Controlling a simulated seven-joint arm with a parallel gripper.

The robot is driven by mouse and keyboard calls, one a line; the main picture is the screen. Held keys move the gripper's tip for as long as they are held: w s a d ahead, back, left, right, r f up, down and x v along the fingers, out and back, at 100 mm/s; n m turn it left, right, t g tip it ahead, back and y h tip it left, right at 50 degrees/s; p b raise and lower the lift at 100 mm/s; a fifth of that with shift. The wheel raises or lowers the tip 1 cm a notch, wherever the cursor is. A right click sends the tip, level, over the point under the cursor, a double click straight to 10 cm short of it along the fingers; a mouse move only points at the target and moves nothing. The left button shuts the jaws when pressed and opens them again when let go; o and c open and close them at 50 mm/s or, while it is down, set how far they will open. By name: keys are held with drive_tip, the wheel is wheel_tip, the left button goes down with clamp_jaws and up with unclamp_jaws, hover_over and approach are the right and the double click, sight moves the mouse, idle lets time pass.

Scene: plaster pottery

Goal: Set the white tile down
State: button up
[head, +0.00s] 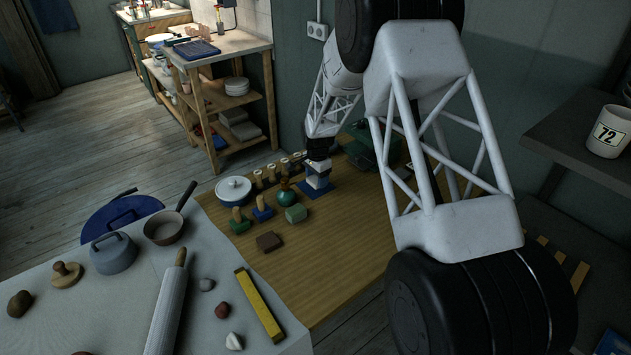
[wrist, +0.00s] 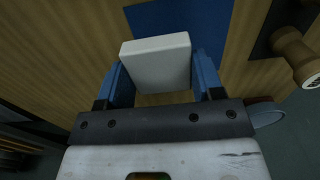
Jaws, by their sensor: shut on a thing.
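The white tile (head: 318,182) is between the fingers of my gripper (head: 319,172), over a blue mat (head: 307,191) on the wooden table. In the wrist view, the blue fingers of my gripper (wrist: 160,76) are shut on the sides of the white tile (wrist: 156,62). The blue mat (wrist: 207,22) shows beyond and beside the tile there. The tile hides part of the mat, and I cannot tell whether it touches it.
A teal vase (head: 287,197), a green block (head: 296,213) and a white lidded pot (head: 233,190) stand left of the mat. A dark green case (head: 360,148) is behind right. A brown block (head: 269,241) lies nearer; the table's front right is clear.

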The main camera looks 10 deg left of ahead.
sight(315, 180)
drive_tip(key=shift+w+a+f, duration=0.1)
drive_tip(key=shift+w+a, duration=0.15)
drive_tip(key=shift+w, duration=0.45)
drive_tip(key=shift+w+a+f, duration=0.1)
drive_tip(key=shift+w+a, duration=0.1)
drive_tip(key=shift+w, duration=0.45)
drive_tip(key=shift+f, duration=1.65)
drive_tip(key=shift+f, duration=0.1)
drive_tip(key=o, duration=1)
wheel_tip(315, 180, up, 12)
drive_tip(key=shift+r, duration=0.1)
